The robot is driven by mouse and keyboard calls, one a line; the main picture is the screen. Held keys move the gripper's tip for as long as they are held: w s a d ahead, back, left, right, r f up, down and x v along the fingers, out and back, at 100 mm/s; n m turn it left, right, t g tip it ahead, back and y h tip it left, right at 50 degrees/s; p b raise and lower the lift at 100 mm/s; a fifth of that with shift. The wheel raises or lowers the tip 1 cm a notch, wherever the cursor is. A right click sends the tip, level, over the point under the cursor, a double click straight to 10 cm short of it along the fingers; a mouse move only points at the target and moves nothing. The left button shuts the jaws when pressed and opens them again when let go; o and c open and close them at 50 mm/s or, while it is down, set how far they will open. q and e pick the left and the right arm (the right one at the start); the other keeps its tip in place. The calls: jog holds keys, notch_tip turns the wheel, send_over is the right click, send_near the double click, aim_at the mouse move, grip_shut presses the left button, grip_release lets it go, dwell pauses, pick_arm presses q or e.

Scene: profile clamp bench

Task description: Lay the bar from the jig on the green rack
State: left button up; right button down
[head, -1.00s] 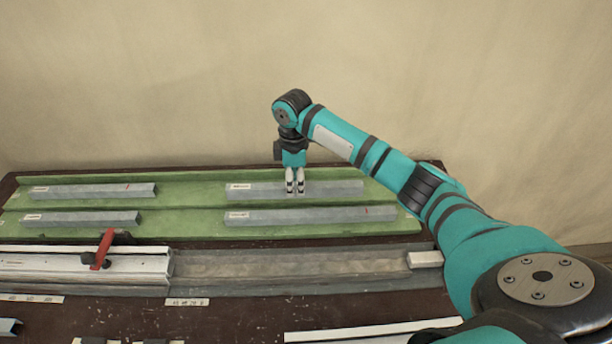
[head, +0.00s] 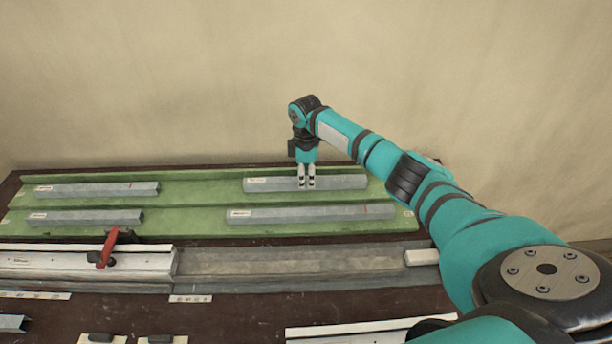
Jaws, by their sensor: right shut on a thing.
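The green rack (head: 200,202) lies along the back of the bench. A grey bar (head: 265,184) is at its back right, and my right gripper (head: 306,184) is shut on this bar from above, near its middle. The bar lies level, along the rack's length; I cannot tell whether it touches the rack. The jig (head: 300,262) is the long grey channel in front of the rack. Its right part holds no bar. A red clamp (head: 107,247) sits on its pale left part, and a white block (head: 422,257) at its right end. My left gripper is out of view.
Other grey bars lie on the rack: one at the back left (head: 95,189), one at the front left (head: 85,217) and one at the front right (head: 310,213), close in front of the held bar. Pale strips and small dark blocks lie at the bench's front.

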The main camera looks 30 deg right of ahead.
aim_at(306, 180)
jog(key=c, duration=1.1)
grip_release()
jog(key=shift+f, duration=0.1)
jog(key=shift+o, duration=0.2)
notch_tip(306, 180, up, 12)
jog(key=b, duration=0.2)
jog(key=shift+r, duration=0.2)
jog(key=shift+a+f, duration=0.1)
